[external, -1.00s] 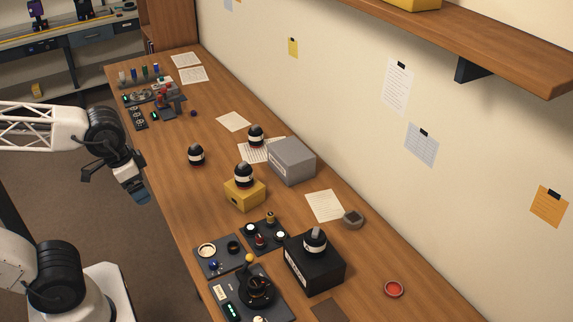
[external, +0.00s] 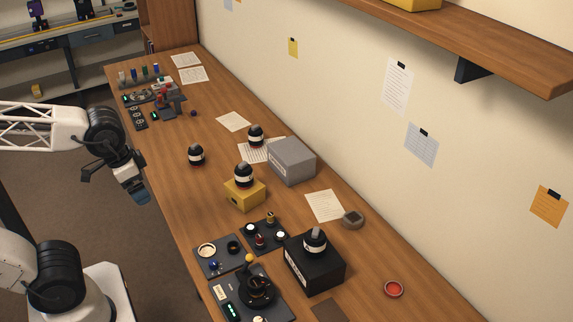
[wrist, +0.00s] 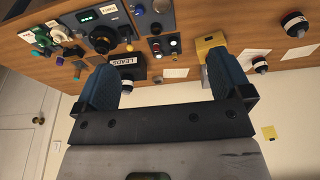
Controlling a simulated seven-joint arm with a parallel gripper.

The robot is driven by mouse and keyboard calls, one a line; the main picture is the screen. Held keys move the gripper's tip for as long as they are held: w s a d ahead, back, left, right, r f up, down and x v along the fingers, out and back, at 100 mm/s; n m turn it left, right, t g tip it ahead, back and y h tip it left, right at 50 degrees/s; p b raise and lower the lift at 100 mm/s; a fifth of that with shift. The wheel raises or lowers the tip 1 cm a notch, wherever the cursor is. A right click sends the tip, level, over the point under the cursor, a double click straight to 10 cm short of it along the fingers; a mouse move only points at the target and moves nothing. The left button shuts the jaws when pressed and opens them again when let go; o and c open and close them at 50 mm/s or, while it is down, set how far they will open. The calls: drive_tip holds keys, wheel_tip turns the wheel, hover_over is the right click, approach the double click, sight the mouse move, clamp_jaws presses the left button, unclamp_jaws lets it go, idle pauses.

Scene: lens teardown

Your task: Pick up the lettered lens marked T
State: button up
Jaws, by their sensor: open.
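Several black lenses with white bands show in the external view. One lens (external: 196,155) stands on the bare table and one lens (external: 255,136) stands by the grey box. Another lens (external: 243,175) is on the yellow box, and another lens (external: 315,242) is on the black box. Their letters are too small to read, so I cannot tell which is T. My gripper (external: 139,197) is open and empty, left of the table edge and apart from every lens. In the wrist view my gripper (wrist: 162,68) has its two blue fingers wide apart, with lenses (wrist: 295,23) (wrist: 260,64) at the right.
The yellow box (external: 245,197), grey box (external: 292,163) and black box (external: 318,272) stand on the table (external: 185,205). Control panels (external: 219,258) fill the near left part. A red dish (external: 394,289) lies at the right. Bare wood surrounds the leftmost lens.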

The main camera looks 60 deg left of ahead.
drive_tip(key=shift+r, duration=0.15)
drive_tip(key=w+v, duration=0.1)
drive_tip(key=v, duration=0.4)
drive_tip(key=w+a+r+n+h, duration=0.1)
drive_tip(key=w+n+h, duration=0.3)
drive_tip(key=w, duration=0.5)
drive_tip(key=w+a+r+n+h, duration=0.1)
drive_tip(key=w+a+r+n, duration=0.1)
drive_tip(key=w+n, duration=0.45)
drive_tip(key=w+a+n+t+h, duration=0.2)
drive_tip(key=w+a+n, duration=0.15)
drive_tip(key=w, duration=0.45)
drive_tip(key=w+a+n+t+h, duration=0.1)
drive_tip(key=w+a+n+h, duration=0.1)
drive_tip(key=w+a, duration=0.45)
drive_tip(key=w+a+f+n+t+y, duration=0.1)
drive_tip(key=w+a+n+t, duration=0.35)
drive_tip(key=a, duration=0.65)
drive_tip(key=w+a+f+n+t, duration=0.1)
drive_tip(key=w+a+n+t, duration=0.2)
drive_tip(key=w+a+n, duration=0.55)
drive_tip(key=w+a+f+n+t+y, duration=0.1)
drive_tip(key=w+a+n+t, duration=0.15)
drive_tip(key=a, duration=1.15)
approach(256, 137)
drive_tip(key=w+a, duration=0.1)
drive_tip(key=w+a+f, duration=0.1)
drive_tip(key=w, duration=0.1)
drive_tip(key=shift+w+t, duration=0.1)
drive_tip(key=shift+t, duration=0.3)
